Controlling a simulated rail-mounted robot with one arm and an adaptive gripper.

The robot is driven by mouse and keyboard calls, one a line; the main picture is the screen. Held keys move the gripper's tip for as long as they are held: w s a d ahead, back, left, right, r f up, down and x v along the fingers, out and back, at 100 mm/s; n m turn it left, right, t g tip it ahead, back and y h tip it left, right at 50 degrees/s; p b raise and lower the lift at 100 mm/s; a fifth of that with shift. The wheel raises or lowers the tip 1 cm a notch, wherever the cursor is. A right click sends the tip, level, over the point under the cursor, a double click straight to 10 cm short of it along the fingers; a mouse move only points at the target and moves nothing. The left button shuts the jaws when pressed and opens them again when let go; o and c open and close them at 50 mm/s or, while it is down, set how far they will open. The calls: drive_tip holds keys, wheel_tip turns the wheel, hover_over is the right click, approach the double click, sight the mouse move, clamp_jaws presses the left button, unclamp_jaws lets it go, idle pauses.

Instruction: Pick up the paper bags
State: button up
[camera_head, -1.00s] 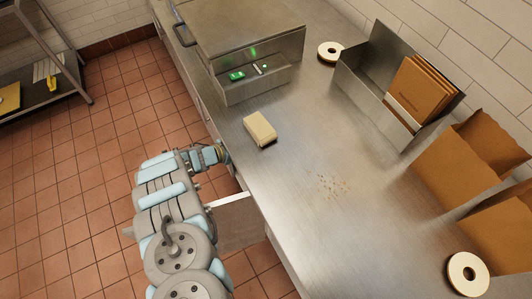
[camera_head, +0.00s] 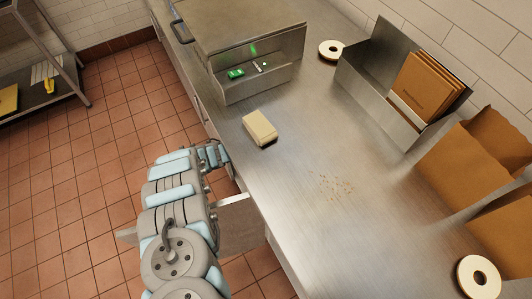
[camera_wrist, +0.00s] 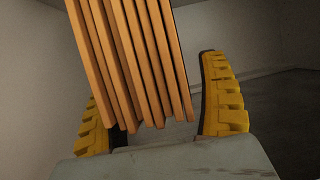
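In the wrist view, a stack of several thin brown flat pieces (camera_wrist: 130,60), which look like folded paper bags, hangs into the picture from the top between the fingers of my gripper (camera_wrist: 155,115). The gripper's yellow ridged fingers are apart. A gap shows between the stack and the right finger; the left finger is partly hidden by the stack, so I cannot tell if they touch. In the head view, my gripper is hidden beyond the arm near the counter's edge. Brown paper bags (camera_head: 428,88) stand in a metal holder (camera_head: 375,95), and open brown bags (camera_head: 462,158) stand at the right.
A metal panel, perhaps an open drawer (camera_head: 240,222), juts out beside my arm. A cream block (camera_head: 260,128), crumbs (camera_head: 335,187), two pale rings (camera_head: 330,49) (camera_head: 478,277) and a metal appliance (camera_head: 240,35) are on the counter (camera_head: 300,215). The counter's middle is mostly clear.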

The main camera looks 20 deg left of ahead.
drive_tip(key=c, duration=1.1)
